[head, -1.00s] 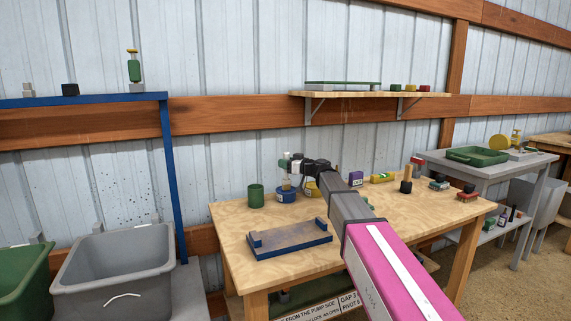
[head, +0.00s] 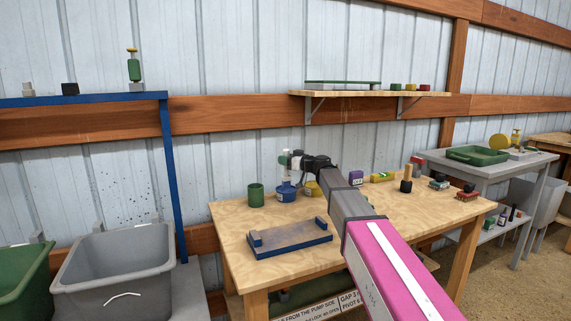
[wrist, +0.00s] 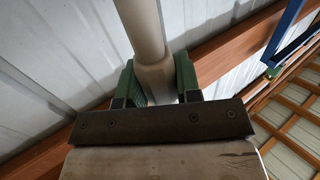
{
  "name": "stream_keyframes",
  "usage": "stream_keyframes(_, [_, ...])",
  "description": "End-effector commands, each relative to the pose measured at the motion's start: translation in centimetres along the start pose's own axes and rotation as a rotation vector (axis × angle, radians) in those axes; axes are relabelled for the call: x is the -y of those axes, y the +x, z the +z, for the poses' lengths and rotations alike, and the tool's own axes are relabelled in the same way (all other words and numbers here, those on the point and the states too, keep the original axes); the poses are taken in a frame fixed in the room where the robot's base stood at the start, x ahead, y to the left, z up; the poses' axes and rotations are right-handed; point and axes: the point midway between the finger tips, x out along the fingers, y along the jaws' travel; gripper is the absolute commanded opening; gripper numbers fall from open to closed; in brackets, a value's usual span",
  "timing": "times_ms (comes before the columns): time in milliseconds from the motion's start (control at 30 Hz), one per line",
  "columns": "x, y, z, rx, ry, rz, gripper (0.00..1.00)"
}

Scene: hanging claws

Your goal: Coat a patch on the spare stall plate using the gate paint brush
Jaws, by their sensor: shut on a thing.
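My gripper (head: 286,159) has green fingers and is over the back left of the wooden table. In the wrist view it is shut on a pale beige handle (wrist: 151,50), which I take for the gate paint brush, held between the green fingers. Below the gripper in the head view is a blue pot (head: 286,194); a blue shape, likely the brush's coated end, shows at or just above its mouth. I cannot tell if it touches. A flat grey-brown plate (head: 290,239) with blue end blocks, likely the spare stall plate, lies at the table's front left.
A green cup (head: 256,195) stands left of the pot, and a yellow container (head: 312,189) right of it, partly behind my arm. A wooden-handled tool (head: 406,180) and small boxes stand farther right. Bare tabletop (head: 232,226) lies left of the plate.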

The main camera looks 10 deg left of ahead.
Motion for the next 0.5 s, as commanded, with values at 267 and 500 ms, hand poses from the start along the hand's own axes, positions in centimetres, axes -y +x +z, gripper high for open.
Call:
stream_keyframes(267, [0.0, 0.0, -2.0, -0.001, -0.001, 0.000, 0.00])
stream_keyframes(500, [0.0, 0.0, -3.7, -0.002, -0.001, 0.000, 0.00])
